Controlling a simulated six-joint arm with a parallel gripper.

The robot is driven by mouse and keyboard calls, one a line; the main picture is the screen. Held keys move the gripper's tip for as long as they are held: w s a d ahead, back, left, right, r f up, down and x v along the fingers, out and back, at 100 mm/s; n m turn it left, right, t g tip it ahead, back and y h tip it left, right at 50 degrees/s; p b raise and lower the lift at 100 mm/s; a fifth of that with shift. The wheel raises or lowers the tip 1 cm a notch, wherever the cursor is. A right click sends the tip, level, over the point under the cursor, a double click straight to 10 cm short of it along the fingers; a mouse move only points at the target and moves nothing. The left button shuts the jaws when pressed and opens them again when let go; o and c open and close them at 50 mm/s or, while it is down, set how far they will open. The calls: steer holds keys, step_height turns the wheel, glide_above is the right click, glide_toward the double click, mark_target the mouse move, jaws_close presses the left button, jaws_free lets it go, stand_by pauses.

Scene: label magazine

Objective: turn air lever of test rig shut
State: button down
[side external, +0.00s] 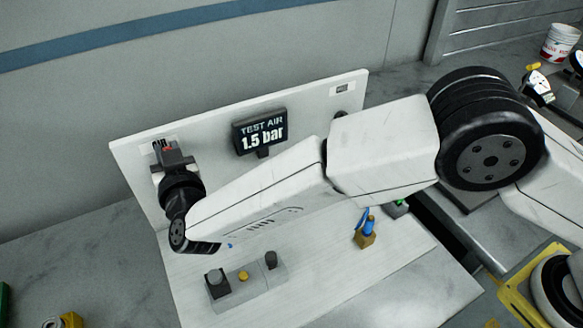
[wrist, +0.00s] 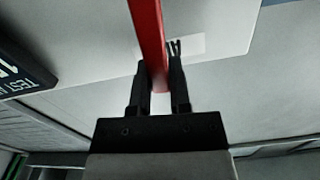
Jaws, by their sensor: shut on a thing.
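My gripper (side external: 172,152) is at the left end of the white upright panel (side external: 310,105), beside a small partly covered label. In the wrist view my gripper (wrist: 160,72) has its two dark fingers on either side of a red lever (wrist: 149,35) and is shut on it. The red lever is a long flat bar reaching up out of the wrist picture. In the side view only a small red bit of it shows, and my gripper hides the rest and its pivot. The display (side external: 261,133) on the panel reads "TEST AIR 1.5 bar".
Below the panel, a grey block (side external: 247,286) with several knobs stands on the white base board. A brass fitting with a blue handle (side external: 367,223) stands to its right, under my arm. A yellow frame (side external: 510,295) and a white bucket (side external: 559,43) are at the right.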

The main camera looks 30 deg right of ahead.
mark_target(209, 161)
steer(key=d+m, duration=0.1)
steer(key=m, duration=0.1)
steer(key=d+f+m, duration=0.1)
steer(key=d+m, duration=0.1)
steer(key=shift+m, duration=0.3)
steer(key=d+f+m, duration=0.1)
steer(key=m, duration=0.1)
steer(key=d+f+m, duration=0.1)
steer(key=m, duration=0.1)
steer(key=shift+d, duration=0.1)
steer(key=f+m, duration=0.1)
steer(key=m, duration=0.1)
steer(key=d+f+m, duration=0.1)
steer(key=m, duration=0.1)
steer(key=shift+d+f, duration=0.2)
steer(key=shift+f, duration=0.15)
steer(key=shift+d+f+m, duration=0.1)
steer(key=shift+f+m, duration=0.5)
steer(key=shift+m, duration=0.4)
steer(key=shift+d+f+m, duration=0.1)
steer(key=shift+f+m, duration=0.45)
steer(key=shift+m, duration=0.45)
steer(key=shift+f, duration=0.1)
steer(key=c, duration=0.7)
jaws_free()
steer(key=shift+c, duration=0.2)
steer(key=shift+o, duration=0.9)
